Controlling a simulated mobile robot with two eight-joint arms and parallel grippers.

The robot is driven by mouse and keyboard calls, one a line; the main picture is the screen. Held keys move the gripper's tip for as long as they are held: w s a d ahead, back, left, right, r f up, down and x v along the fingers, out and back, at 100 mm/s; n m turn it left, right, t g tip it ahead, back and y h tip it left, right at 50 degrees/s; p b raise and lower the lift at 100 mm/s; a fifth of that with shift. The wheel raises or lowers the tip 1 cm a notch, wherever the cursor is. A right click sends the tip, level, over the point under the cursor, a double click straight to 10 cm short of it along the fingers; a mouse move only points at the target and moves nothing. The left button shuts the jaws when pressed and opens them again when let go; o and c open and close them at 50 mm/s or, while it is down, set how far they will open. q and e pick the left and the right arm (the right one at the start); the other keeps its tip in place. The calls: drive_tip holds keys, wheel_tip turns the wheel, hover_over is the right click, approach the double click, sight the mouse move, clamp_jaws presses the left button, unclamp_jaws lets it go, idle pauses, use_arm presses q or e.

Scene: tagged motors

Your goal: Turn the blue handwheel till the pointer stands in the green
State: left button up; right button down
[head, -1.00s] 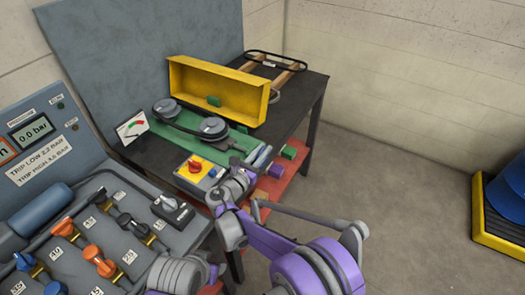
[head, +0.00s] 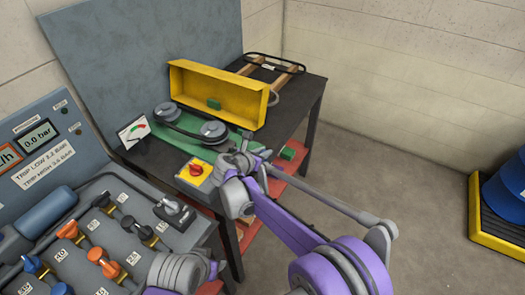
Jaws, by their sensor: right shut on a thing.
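A white dial (head: 134,132) with a small red and green arc stands at the left end of the bench; its pointer is too small to read. Two grey pulleys (head: 214,131) with a black belt sit on a green base (head: 185,133) beside it. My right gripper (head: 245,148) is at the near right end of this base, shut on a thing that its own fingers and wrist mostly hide. I take it for the blue handwheel, but no clear rim of it shows.
An open yellow guard (head: 215,92) stands behind the pulleys. A yellow box with a red knob (head: 195,169) is close left of my right gripper. A grey valve panel (head: 110,232) fills the lower left. Floor to the right is clear up to a blue drum (head: 507,190).

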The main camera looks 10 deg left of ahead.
drive_tip(key=g, duration=0.1)
drive_tip(key=g+y+p, duration=0.1)
drive_tip(key=w+g, duration=0.1)
drive_tip(key=g, duration=0.1)
drive_tip(key=shift+d+f+y, duration=0.25)
drive_tip(key=shift+f+y, duration=0.05)
drive_tip(key=g, duration=0.1)
drive_tip(key=g+y+p, duration=0.1)
drive_tip(key=g+p, duration=0.1)
drive_tip(key=shift+w+f+g, duration=0.3)
drive_tip(key=shift+f+g, duration=0.1)
drive_tip(key=g+y+p, duration=0.1)
drive_tip(key=g+p, duration=0.1)
drive_tip(key=f+g+p, duration=0.1)
drive_tip(key=g+p, duration=0.1)
drive_tip(key=shift+w+y, duration=0.1)
drive_tip(key=shift+y, duration=0.3)
drive_tip(key=shift+f+g+p, duration=0.25)
drive_tip(key=shift+g+p, duration=0.35)
drive_tip(key=shift+p, duration=0.25)
use_arm(q)
wheel_tip(320, 180, up, 11)
drive_tip(key=w, duration=0.2)
drive_tip(key=shift+w+t, duration=0.3)
use_arm(e)
drive_tip(key=shift+f, duration=0.15)
use_arm(q)
drive_tip(key=shift+f, duration=0.1)
use_arm(e)
drive_tip(key=shift+s, duration=0.2)
